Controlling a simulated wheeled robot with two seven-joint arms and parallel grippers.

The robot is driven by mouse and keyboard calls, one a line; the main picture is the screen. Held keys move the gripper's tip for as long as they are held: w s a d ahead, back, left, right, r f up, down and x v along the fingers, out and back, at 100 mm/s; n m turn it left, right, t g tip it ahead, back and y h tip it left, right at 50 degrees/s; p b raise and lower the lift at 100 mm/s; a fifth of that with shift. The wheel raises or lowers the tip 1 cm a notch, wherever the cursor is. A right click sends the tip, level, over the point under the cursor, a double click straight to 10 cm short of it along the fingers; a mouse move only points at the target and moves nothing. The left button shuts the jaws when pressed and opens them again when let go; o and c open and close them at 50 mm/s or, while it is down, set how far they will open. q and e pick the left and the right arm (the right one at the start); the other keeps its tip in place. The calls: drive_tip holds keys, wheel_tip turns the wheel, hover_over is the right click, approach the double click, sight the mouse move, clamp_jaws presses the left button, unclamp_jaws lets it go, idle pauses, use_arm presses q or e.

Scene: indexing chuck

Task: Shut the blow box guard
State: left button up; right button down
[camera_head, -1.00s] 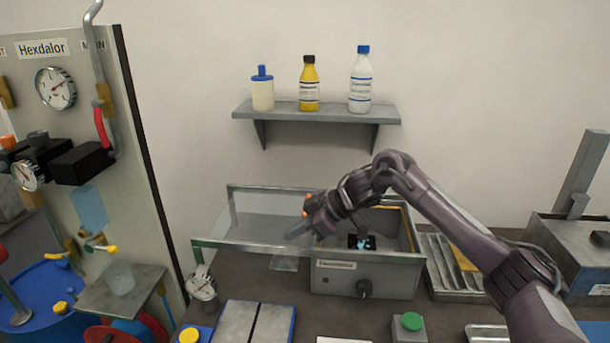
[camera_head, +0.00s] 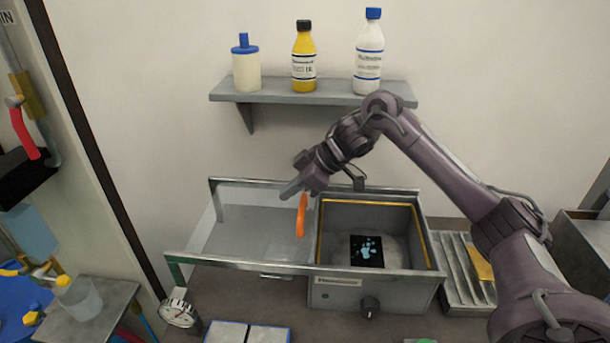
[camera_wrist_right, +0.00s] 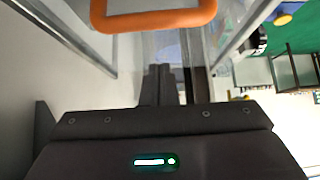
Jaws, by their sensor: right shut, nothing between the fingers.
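The blow box (camera_head: 362,293) is a grey open-topped box with a black knob on its front. A dark plate with pale blue spots (camera_head: 366,251) lies inside it. The clear guard (camera_head: 245,238) sits to the left of the box, between metal rails, and leaves the box mouth uncovered. Its orange handle (camera_head: 301,216) stands up near the box's left edge. My right gripper (camera_head: 291,190) is shut and empty, just above and left of the handle. In the right wrist view the handle (camera_wrist_right: 155,20) crosses the top, beyond the shut fingers (camera_wrist_right: 165,85). My left gripper is out of view.
A wall shelf (camera_head: 310,93) with several bottles is behind the arm. A ribbed tray (camera_head: 462,270) stands right of the box and a dial gauge (camera_head: 180,312) at front left. A metal rail (camera_head: 240,263) runs along the guard's front.

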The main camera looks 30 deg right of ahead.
sight(301, 205)
drive_tip(key=shift+w+a+f+p, duration=0.15)
drive_tip(key=shift+w+f+p, duration=0.15)
drive_tip(key=shift+f, duration=0.2)
drive_tip(key=shift+w+a+f+p, duration=0.2)
drive_tip(key=shift+f+p, duration=0.1)
drive_tip(key=shift+f, duration=0.2)
drive_tip(key=shift+s+d+f+p, duration=0.25)
drive_tip(key=shift+s+d+p, duration=0.2)
drive_tip(key=shift+s+d, duration=0.75)
drive_tip(key=shift+d, duration=0.1)
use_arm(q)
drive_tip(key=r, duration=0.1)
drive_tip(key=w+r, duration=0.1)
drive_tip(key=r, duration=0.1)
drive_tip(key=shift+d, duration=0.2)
use_arm(e)
drive_tip(key=shift+w+f, duration=0.15)
drive_tip(key=shift+w, duration=0.05)
drive_tip(key=shift+s, duration=0.1)
